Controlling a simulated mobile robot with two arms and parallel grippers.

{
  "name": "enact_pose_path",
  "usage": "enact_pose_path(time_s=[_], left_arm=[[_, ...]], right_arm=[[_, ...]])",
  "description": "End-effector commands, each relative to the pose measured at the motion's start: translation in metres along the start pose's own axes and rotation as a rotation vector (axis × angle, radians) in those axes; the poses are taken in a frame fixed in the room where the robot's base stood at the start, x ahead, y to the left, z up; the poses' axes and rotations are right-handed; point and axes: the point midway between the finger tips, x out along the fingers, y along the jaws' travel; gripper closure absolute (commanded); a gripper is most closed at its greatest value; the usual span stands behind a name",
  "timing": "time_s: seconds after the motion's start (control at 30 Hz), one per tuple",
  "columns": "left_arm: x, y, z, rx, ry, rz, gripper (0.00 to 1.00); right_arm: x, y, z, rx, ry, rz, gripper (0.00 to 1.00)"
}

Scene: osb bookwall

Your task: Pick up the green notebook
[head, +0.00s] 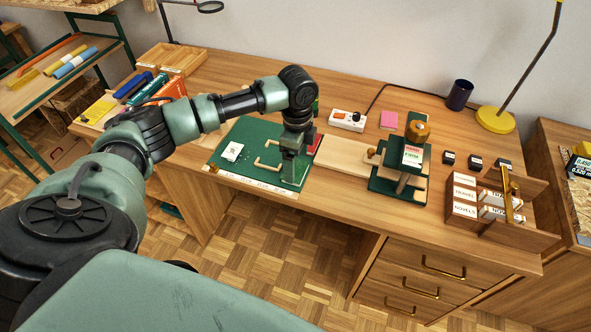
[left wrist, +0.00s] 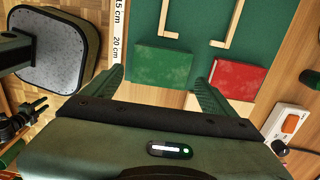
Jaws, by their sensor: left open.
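The green notebook (left wrist: 162,68) lies on the green cutting mat (left wrist: 200,50) in the left wrist view, near the ruler strip along the mat's edge. My left gripper (head: 291,178) is open and points down over the right part of the mat. In the left wrist view its two fingers show on either side of the green notebook's near end, with nothing held. In the head view my gripper and arm mostly hide the notebook. A red notebook (left wrist: 237,78) lies beside it and shows in the head view too (head: 316,143).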

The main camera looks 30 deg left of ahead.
Motion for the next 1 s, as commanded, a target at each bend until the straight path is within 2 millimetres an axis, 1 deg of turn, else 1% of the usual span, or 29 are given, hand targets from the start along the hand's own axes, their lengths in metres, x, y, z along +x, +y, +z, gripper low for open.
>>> enact_pose_path(time_s=[0.03, 0.1, 0.2, 0.33, 0.47, 0.5, 0.57, 0.6, 0.67, 0.7, 1.0], left_arm=[[0.007, 0.002, 0.002, -0.001, -0.002, 0.003, 0.13], [0.019, 0.002, 0.002, -0.001, -0.001, 0.003, 0.13], [0.028, 0.002, 0.002, 0.000, 0.000, 0.001, 0.13], [0.032, 0.001, 0.002, 0.001, 0.000, -0.001, 0.13], [0.032, 0.001, 0.002, 0.001, 0.000, -0.001, 0.13], [0.032, 0.001, 0.002, 0.001, 0.000, -0.001, 0.18], [0.032, 0.001, 0.002, 0.001, 0.000, -0.001, 0.35], [0.032, 0.001, 0.002, 0.001, 0.000, 0.000, 0.46], [0.032, 0.001, 0.002, 0.001, 0.000, 0.000, 0.63], [0.032, 0.001, 0.002, 0.001, 0.000, -0.001, 0.65], [0.028, 0.001, 0.002, 0.001, 0.001, -0.002, 0.65]], right_arm=[[-0.003, 0.000, 0.000, 0.000, 0.000, 0.000, 0.64], [-0.003, 0.000, -0.001, 0.000, 0.002, 0.000, 0.64], [-0.003, 0.001, -0.007, 0.000, 0.009, 0.001, 0.64], [-0.003, 0.003, -0.017, 0.000, 0.024, 0.003, 0.64], [-0.003, 0.003, -0.020, 0.000, 0.030, 0.004, 0.64], [-0.003, 0.003, -0.020, 0.000, 0.029, 0.004, 0.64], [-0.003, 0.003, -0.020, 0.000, 0.029, 0.004, 0.64], [-0.003, 0.003, -0.020, 0.000, 0.029, 0.004, 0.64], [-0.003, 0.003, -0.019, 0.000, 0.028, 0.004, 0.64], [-0.003, 0.003, -0.019, 0.000, 0.027, 0.004, 0.64], [-0.003, 0.004, -0.014, 0.000, 0.020, 0.004, 0.64]])
